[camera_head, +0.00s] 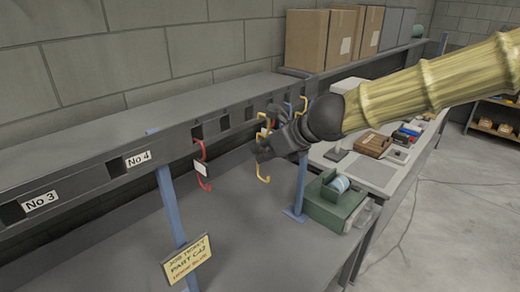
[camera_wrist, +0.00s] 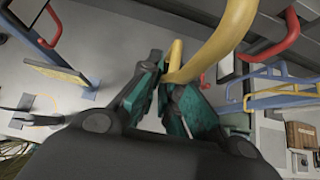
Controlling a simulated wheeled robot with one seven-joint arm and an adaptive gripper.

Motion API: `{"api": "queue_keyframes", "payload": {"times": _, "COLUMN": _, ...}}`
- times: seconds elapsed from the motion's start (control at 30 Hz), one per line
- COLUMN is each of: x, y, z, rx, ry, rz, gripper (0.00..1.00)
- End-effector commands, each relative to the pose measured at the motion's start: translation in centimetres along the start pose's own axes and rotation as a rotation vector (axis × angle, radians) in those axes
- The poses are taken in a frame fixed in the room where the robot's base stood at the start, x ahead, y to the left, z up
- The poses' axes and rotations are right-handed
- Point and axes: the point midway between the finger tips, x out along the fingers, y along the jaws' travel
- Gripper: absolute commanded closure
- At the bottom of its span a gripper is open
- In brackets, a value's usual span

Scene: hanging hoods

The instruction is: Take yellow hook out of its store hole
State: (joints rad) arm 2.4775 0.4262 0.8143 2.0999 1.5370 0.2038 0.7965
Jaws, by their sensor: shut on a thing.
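The yellow hook (camera_head: 263,178) hangs upright at the front of the grey rail (camera_head: 170,141), to the right of a red hook (camera_head: 203,165). My gripper (camera_head: 264,149) comes in from the right and is shut on its middle part. In the wrist view, the yellow hook (camera_wrist: 228,37) runs between the teal finger pads (camera_wrist: 168,100) of my gripper. Its upper end is close to the rail. The fingers cover part of its shaft, and I cannot tell how deep its end sits in the hole.
Blue hooks (camera_wrist: 285,98) are close by in the wrist view. A blue post (camera_head: 301,185) stands just right of the hook, with a green box (camera_head: 330,203) beyond it. A yellow ticket sign (camera_head: 187,260) is at the front. Cardboard boxes (camera_head: 306,40) stand on the shelf.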

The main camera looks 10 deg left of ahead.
Motion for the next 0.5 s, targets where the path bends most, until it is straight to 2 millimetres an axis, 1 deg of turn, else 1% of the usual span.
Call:
{"api": "queue_keyframes", "payload": {"times": 0.03, "x": -0.5, "y": -0.1, "z": -0.2, "rx": 0.001, "ry": -0.002, "rz": -0.001, "gripper": 1.0}}
{"api": "queue_keyframes", "payload": {"times": 0.5, "x": -3.9, "y": -0.1, "z": -2.8, "rx": 0.002, "ry": -0.001, "rz": -0.001, "gripper": 1.0}}
